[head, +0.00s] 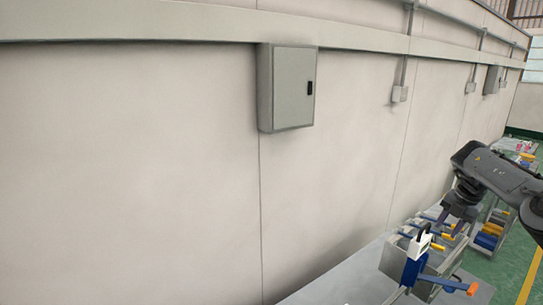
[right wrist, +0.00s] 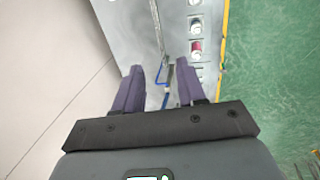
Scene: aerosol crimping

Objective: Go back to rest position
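My right gripper (right wrist: 160,72) shows in the right wrist view with its two purple-grey fingers apart and nothing held between them. It points down over a grey table (right wrist: 125,20). In the head view my right arm comes in from the right edge, and its gripper (head: 437,226) hangs above the bench. A blue crimping tool (head: 410,270) with an orange handle and a white part on top stands in front of it. My left arm and gripper are not in view.
A grey electrical box (head: 288,88) is on the pale wall. The bench (head: 345,283) runs along the wall. Several small round items, one a red one (right wrist: 196,47), line the table edge beside the green floor (right wrist: 265,90). Blue parts (right wrist: 163,88) lie below the right gripper.

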